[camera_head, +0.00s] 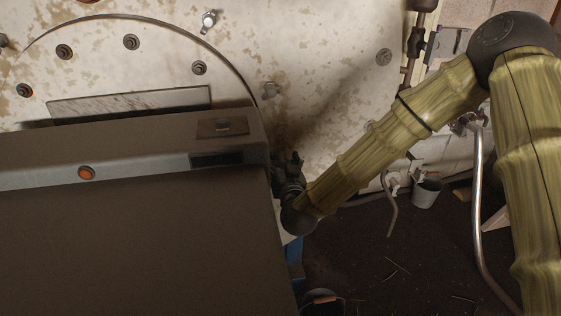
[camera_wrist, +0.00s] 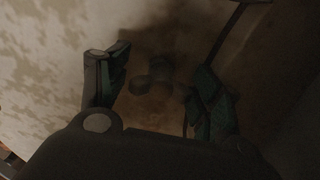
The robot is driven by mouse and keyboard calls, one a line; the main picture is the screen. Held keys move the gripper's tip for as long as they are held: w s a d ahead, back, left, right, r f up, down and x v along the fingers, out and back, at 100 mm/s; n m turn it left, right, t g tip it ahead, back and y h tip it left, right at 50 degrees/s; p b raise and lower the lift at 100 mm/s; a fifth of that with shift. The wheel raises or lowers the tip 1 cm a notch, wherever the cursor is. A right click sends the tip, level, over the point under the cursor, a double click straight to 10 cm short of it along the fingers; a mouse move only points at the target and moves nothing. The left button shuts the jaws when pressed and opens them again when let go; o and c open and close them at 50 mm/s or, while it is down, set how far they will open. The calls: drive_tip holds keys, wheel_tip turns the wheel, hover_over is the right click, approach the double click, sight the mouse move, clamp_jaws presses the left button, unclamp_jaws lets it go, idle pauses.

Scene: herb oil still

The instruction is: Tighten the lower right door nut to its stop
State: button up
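In the wrist view, a dark, lobed nut (camera_wrist: 157,76) sits in shadow on the stained pale metal face. My gripper (camera_wrist: 162,68) points at that face, its two fingers apart on either side of the nut. A gap shows between each finger and the nut; I cannot tell contact or depth for sure. The nut's tightness cannot be seen. In the head view my gripper (camera_head: 291,163) is dark and partly hidden, against the lower right of the round door (camera_head: 165,65). I cannot make out the nut there.
A wing nut (camera_head: 208,20) shows at the door's top edge and another fitting (camera_head: 270,90) at its right. Several dark bolts dot the door. A grey bucket (camera_head: 426,192) and a bent metal pipe (camera_head: 478,200) stand at the right over dark floor.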

drive_tip(key=shift+o, duration=0.7)
drive_tip(key=shift+s, duration=0.1)
drive_tip(key=s+d, duration=0.1)
drive_tip(key=s, duration=0.6)
drive_tip(key=shift+s+d, duration=0.3)
drive_tip(key=shift+s, duration=0.05)
